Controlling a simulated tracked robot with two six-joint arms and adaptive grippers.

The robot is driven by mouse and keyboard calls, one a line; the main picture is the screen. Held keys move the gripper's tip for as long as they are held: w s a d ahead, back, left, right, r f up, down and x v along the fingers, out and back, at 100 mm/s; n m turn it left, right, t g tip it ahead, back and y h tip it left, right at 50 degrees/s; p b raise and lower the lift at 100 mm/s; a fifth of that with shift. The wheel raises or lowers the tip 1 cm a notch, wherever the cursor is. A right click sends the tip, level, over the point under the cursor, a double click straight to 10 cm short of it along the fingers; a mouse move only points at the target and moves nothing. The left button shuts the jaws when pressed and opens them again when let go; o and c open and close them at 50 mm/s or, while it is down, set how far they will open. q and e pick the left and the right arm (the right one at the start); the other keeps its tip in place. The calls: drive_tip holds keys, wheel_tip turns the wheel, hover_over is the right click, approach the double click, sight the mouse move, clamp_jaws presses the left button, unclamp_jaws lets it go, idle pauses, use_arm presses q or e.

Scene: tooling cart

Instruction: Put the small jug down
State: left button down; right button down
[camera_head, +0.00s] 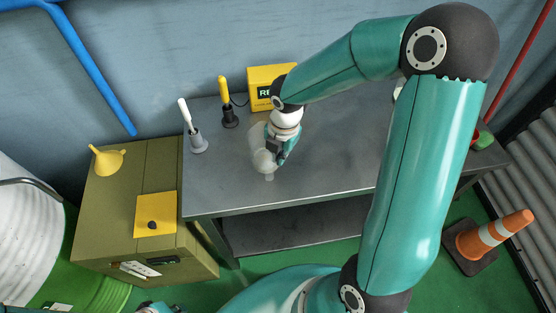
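The small jug (262,158) is pale and translucent. It shows over the middle of the grey cart top (335,165). My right gripper (275,150) reaches down from the upper right and is shut on the jug at its right side. The gripper and wrist hide part of the jug. I cannot tell whether its base touches the cart top or hangs just above it. My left gripper is not in view; only a small teal part of mine shows at the bottom edge.
A white-handled tool (187,117) and a yellow-handled tool (224,91) stand in holders at the back left, near a yellow box (265,78). An olive cabinet (107,207) with a yellow funnel (107,160) adjoins the left. The cart's front left is clear.

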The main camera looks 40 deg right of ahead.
drive_tip(key=shift+f, duration=1.2)
drive_tip(key=c, duration=1.3)
unclamp_jaws()
drive_tip(key=r, duration=0.8)
drive_tip(key=s+r, duration=0.1)
drive_tip(key=r, duration=0.3)
drive_tip(key=shift+d+p, duration=0.2)
drive_tip(key=shift+p, duration=0.15)
